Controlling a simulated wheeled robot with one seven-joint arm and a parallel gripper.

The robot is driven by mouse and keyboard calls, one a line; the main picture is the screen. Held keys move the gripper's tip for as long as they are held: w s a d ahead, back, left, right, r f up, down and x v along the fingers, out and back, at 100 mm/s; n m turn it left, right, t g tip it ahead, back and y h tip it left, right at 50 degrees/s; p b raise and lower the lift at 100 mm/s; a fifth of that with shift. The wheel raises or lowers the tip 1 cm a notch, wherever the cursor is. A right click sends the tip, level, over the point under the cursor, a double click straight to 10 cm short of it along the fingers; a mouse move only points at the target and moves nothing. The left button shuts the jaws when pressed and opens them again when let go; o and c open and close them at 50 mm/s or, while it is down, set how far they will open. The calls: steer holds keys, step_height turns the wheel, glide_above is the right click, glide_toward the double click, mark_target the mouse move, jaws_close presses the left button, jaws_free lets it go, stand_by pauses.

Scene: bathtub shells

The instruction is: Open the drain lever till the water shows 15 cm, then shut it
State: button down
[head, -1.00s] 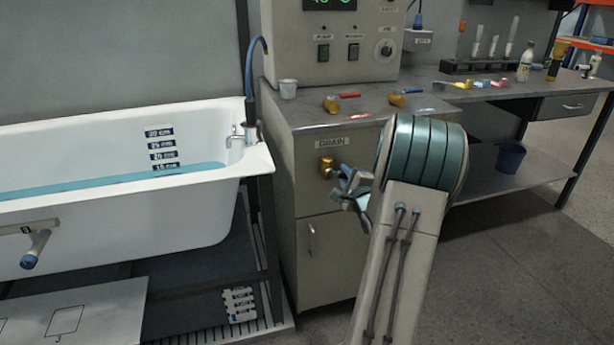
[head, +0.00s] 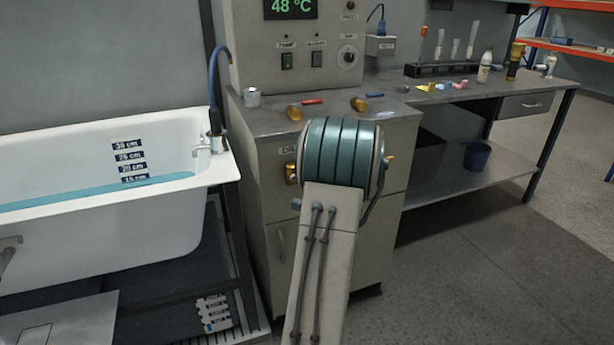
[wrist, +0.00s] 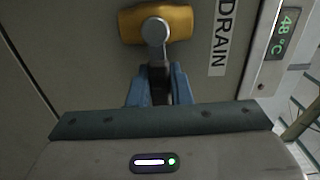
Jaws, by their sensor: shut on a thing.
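The brass drain valve (head: 290,173) sits on the cabinet front beside my arm. In the wrist view it shows as a brass body (wrist: 182,23) with a round grey hub. Its dark lever (wrist: 158,72) runs from the hub, parallel to the DRAIN label (wrist: 222,37). My gripper (wrist: 158,88) has its blue fingers shut on the lever; my arm hides this in the head view. The white bathtub (head: 190,225) holds blue water (head: 165,182). The water surface lies near the 15 cm mark of the depth scale (head: 130,157); the exact reading is hard to tell.
A control panel (head: 300,35) reading 48 °C stands on the cabinet. A workbench (head: 470,85) with a test tube rack stands right. Open floor (head: 480,265) lies in front.

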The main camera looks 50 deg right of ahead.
steer(key=c, duration=1.3)
jaws_free()
steer(key=p+v, duration=0.2)
steer(key=v, duration=1.2)
